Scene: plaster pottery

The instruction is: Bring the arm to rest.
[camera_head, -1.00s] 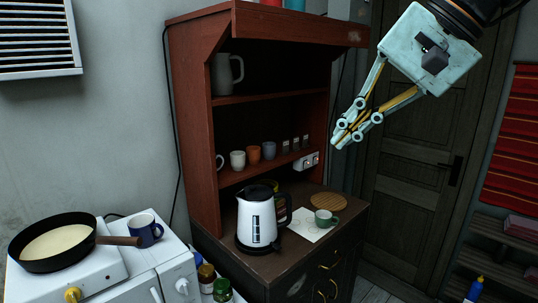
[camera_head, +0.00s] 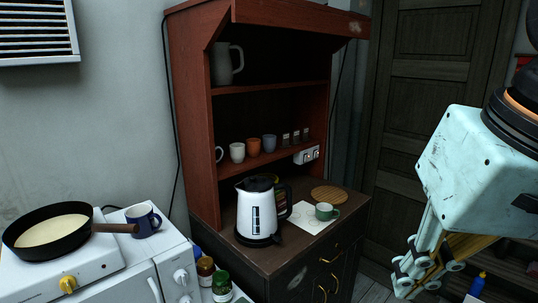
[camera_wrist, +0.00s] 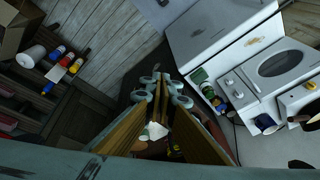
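My gripper (camera_head: 425,275) hangs at the lower right of the head view, in front of the dark door and right of the cabinet. Its fingers point down and appear to meet at the tips, with nothing held. In the wrist view the two fingers (camera_wrist: 160,83) converge to a V. Through the gap I see the white paper (camera_wrist: 157,130) and the cup on the cabinet top. In the head view the green cup (camera_head: 325,211) sits on the paper (camera_head: 308,222), well left of my gripper.
The white kettle (camera_head: 258,213) and round wooden mat (camera_head: 328,194) stand on the cabinet top (camera_head: 285,255). A shelf with bottles (camera_wrist: 62,65) shows in the wrist view. Air around my gripper looks clear.

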